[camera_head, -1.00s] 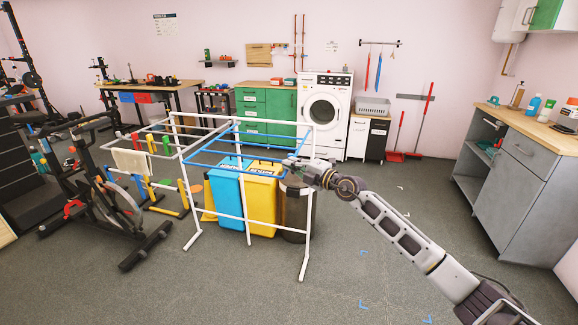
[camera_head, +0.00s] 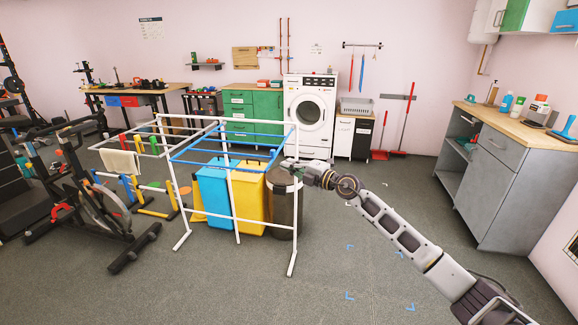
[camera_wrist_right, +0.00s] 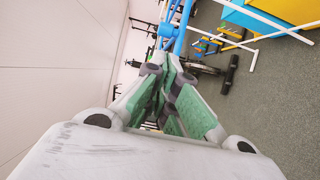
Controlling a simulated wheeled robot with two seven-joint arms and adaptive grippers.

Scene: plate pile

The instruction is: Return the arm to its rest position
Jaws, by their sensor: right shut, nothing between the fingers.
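My right arm (camera_head: 405,238) reaches in from the lower right of the head view, stretched forward. Its gripper (camera_head: 287,166) is at the right side of the white and blue drying rack (camera_head: 234,219). In the right wrist view the green-padded fingers of my right gripper (camera_wrist_right: 168,84) are together with nothing held. The blue bars of the rack (camera_wrist_right: 181,28) show just past the fingertips there; whether they touch I cannot tell. My left gripper is not in view.
A blue bin (camera_head: 214,193), a yellow bin (camera_head: 250,200) and a dark bin (camera_head: 285,205) stand behind the rack. An exercise bike (camera_head: 95,195) is at left. A grey cabinet (camera_head: 510,195) stands at right. The floor (camera_head: 370,285) around my arm is clear.

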